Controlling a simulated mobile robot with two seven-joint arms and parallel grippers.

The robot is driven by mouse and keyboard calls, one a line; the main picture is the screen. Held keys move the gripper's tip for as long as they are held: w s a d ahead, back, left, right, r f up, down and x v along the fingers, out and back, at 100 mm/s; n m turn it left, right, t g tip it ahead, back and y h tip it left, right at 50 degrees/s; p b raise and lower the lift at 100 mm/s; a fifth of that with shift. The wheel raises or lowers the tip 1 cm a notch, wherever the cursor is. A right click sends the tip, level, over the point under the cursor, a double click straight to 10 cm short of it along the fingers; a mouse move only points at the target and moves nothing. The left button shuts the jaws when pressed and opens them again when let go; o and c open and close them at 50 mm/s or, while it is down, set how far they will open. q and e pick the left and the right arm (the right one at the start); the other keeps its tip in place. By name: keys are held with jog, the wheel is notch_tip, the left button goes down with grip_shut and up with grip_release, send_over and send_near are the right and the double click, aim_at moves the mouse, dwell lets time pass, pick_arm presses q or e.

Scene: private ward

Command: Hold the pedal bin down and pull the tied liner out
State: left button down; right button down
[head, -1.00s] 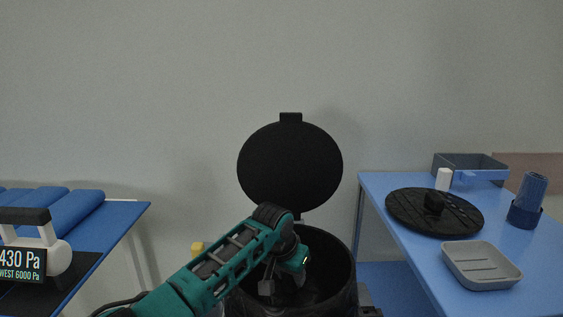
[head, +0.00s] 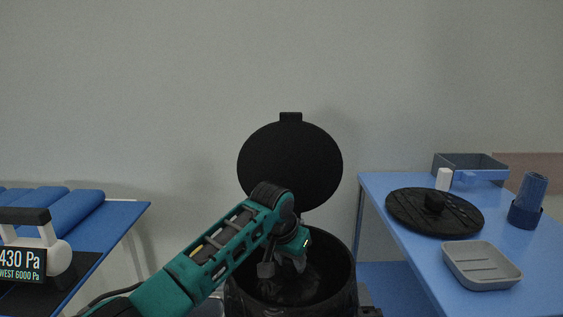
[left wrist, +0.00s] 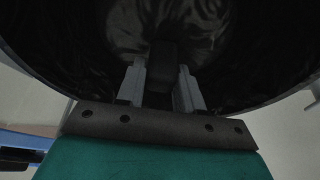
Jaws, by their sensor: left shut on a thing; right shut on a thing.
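The black pedal bin (head: 342,268) stands in the middle of the head view, its round lid (head: 290,160) raised. Dark glossy liner (head: 292,290) shows inside; it also shows in the left wrist view (left wrist: 225,35). My left gripper (head: 282,268) reaches down into the bin mouth. In the left wrist view its fingers (left wrist: 162,88) are shut on the liner's dark tied top (left wrist: 163,62). My right gripper (head: 368,302) shows only as a small grey and black part at the bin's right side, shut on the bin; its contact is hard to see.
A blue table (head: 400,262) on the right holds a round black lid (head: 460,215), a grey soap dish (head: 481,267), a blue cup (head: 527,200) and a grey tray (head: 470,165). A bed-like blue surface (head: 120,215) with a pressure device (head: 30,245) is at left.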

pick_arm(q)
jog(key=shift+r, duration=3.2)
pick_arm(e)
jog(key=shift+s+d+f, duration=0.1)
jog(key=shift+f, duration=0.2)
